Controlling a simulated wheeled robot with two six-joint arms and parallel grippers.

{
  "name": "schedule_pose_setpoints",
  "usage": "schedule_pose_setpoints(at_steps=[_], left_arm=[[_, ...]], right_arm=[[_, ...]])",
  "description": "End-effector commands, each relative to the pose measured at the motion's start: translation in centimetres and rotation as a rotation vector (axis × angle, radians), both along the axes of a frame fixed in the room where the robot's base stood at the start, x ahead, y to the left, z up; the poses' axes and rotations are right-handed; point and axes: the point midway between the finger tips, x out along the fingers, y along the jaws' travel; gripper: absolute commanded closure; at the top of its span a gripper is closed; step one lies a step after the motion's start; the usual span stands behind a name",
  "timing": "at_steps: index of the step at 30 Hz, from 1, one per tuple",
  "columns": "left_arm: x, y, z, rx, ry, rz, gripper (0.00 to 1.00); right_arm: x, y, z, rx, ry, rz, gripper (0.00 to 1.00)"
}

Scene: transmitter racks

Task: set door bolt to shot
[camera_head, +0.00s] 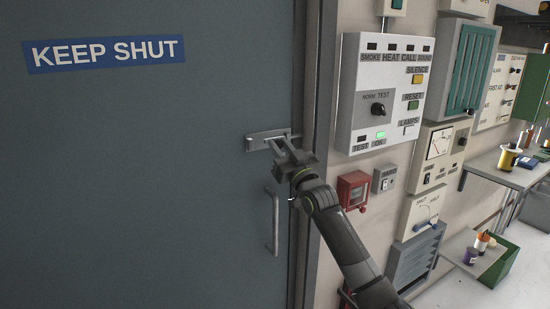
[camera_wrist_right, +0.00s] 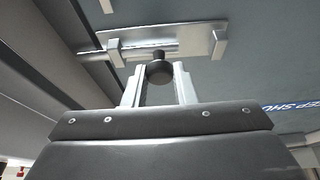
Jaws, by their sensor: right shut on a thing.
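The door bolt (camera_head: 262,138) is a pale metal plate with a sliding rod, fixed to the grey door (camera_head: 130,190) near its right edge. In the right wrist view the bolt plate (camera_wrist_right: 190,40) carries brackets and a dark round knob (camera_wrist_right: 159,72). The rod (camera_wrist_right: 95,51) sticks out past a bracket toward the door frame; whether its tip enters the frame is unclear. My right gripper (camera_head: 285,146) is at the bolt, its two fingers (camera_wrist_right: 159,84) shut on the knob, one on each side. My left gripper is not in view.
A door handle (camera_head: 274,222) sits below the bolt. The brown door frame (camera_head: 318,80) stands just right. Beyond it the wall carries an alarm panel (camera_head: 368,62), a red call box (camera_head: 352,190) and other boxes. A "KEEP SHUT" sign (camera_head: 104,53) is upper left.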

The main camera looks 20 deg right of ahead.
Motion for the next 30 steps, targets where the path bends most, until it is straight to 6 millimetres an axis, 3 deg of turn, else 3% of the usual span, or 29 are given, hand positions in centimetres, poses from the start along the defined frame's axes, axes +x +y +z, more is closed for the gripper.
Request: schedule_pose_setpoints(at_steps=[11,12,16,25,30], left_arm=[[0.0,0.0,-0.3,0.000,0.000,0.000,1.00],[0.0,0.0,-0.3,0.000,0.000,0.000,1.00],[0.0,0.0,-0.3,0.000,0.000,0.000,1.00],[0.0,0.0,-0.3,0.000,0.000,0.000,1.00],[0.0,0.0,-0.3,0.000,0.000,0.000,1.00]], right_arm=[[0.1,-0.4,0.1,0.000,0.001,-0.002,1.00],[0.1,-0.4,0.1,0.000,0.001,-0.002,0.72],[0.0,-0.4,0.1,0.000,0.001,-0.002,0.55],[0.0,-0.4,0.0,0.000,0.002,-0.001,0.54],[-1.1,-0.6,-0.6,-0.001,0.003,-0.001,0.54]])
